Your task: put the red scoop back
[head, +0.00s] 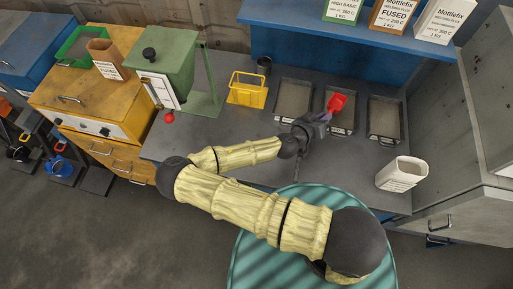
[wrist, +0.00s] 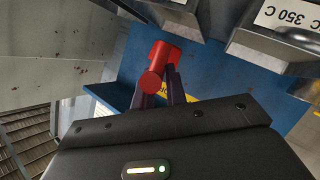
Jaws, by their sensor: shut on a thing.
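The red scoop (head: 337,101) is held in my gripper (head: 324,117) above the middle one of three shallow grey trays (head: 341,129) on the dark bench. In the wrist view, a red cylindrical part of the scoop (wrist: 155,68) sits between the two dark fingers of my gripper (wrist: 164,84), which is shut on it. Whether the scoop touches the tray below it cannot be told. A yellow open-framed holder (head: 247,95) stands on the bench to the left of the trays.
A left tray (head: 278,117) and right tray (head: 385,137) flank the middle one. A dark cup (head: 264,66) stands behind the yellow holder. A green machine (head: 175,75) is further left. A white container (head: 402,173) stands front right. A blue shelf (head: 300,38) with boxes overhangs the back.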

